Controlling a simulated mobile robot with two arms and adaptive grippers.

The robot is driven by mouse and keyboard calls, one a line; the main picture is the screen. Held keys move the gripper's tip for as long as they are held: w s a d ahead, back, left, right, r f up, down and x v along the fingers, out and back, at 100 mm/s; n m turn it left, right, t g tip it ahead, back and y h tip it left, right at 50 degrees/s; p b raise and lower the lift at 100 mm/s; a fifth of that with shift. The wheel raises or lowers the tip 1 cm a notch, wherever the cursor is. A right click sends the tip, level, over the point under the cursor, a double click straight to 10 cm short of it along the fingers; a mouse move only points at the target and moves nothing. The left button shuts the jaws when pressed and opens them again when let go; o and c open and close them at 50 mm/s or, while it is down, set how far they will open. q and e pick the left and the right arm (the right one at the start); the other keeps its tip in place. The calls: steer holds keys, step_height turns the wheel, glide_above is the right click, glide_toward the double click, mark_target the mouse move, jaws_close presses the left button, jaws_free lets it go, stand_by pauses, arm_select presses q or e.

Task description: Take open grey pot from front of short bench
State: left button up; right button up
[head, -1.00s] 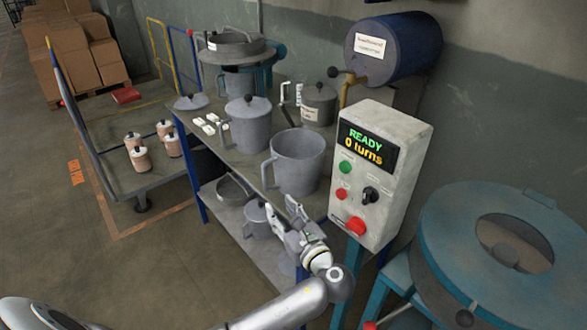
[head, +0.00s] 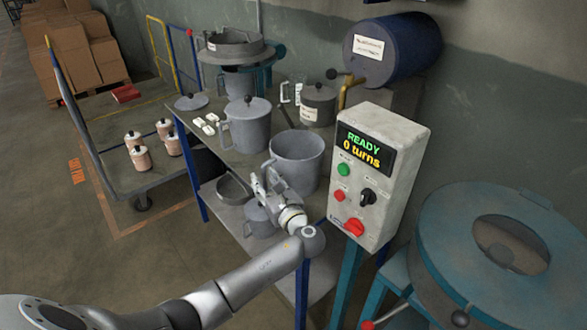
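The open grey pot (head: 298,158) stands upright at the front of the short bench (head: 238,158), without a lid. Its handle is on its left side. My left gripper (head: 261,180) is at the lower left of the pot, by the handle. Its fingers look apart, and it covers the lower part of the handle. I cannot tell whether the fingers touch the handle or have it between them. My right gripper is not in view.
A lidded grey pot (head: 247,125) and a smaller lidded pot (head: 318,104) stand behind. A control box (head: 380,180) reading "READY 0 turns" is close on the right. A teal drum (head: 450,240) is farther right. A trolley (head: 165,180) with several jars stands left.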

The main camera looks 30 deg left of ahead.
arm_select(q)
jaws_close()
steer(key=shift+r, duration=0.1)
stand_by(0.4)
steer(key=shift+r, duration=0.6)
steer(key=s+r, duration=1.1)
steer(key=s, duration=0.3)
steer(key=shift+r, duration=0.4)
steer(key=shift+d, duration=0.1)
